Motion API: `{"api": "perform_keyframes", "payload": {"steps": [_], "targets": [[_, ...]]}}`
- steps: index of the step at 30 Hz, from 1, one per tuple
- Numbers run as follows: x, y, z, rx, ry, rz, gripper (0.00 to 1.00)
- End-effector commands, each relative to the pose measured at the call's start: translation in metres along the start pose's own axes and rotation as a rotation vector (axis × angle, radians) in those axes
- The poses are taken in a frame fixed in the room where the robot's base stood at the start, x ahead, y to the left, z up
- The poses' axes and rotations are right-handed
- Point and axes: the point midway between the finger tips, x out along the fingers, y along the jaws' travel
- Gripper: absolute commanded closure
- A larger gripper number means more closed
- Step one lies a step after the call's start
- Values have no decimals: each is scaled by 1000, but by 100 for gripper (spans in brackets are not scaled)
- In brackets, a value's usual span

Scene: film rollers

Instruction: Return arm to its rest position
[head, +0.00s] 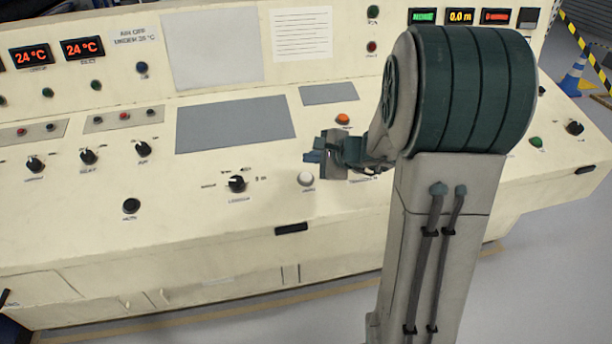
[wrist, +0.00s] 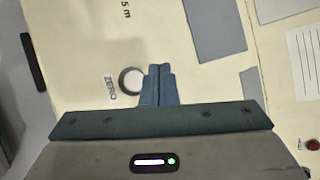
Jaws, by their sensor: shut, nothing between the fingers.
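My gripper (head: 312,157) is over the sloped cream control panel (head: 80,240) in the head view, just above and right of the white ZERO button (head: 305,179). In the wrist view its blue fingers (wrist: 160,72) are closed together with nothing between them. The ZERO button also shows in the wrist view (wrist: 131,81), just left of the fingertips. The fingers look apart from the button, but their height over the panel is hard to judge. My arm hides part of the panel's right side.
A black LENGTH knob (head: 237,184) is left of the ZERO button, and an orange button (head: 343,118) is behind my gripper. Several knobs line the left side. The upright back panel carries lit displays (head: 82,49). A blue cone (head: 573,75) stands far right. Floor is clear in front.

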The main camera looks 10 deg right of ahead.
Motion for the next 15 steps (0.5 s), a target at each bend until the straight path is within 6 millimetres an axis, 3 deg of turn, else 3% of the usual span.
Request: {"api": "perform_keyframes", "payload": {"steps": [11,15], "targets": [[0,0,1,-5,-2,3,100],[-9,6,21,-82,-32,43,100]]}}
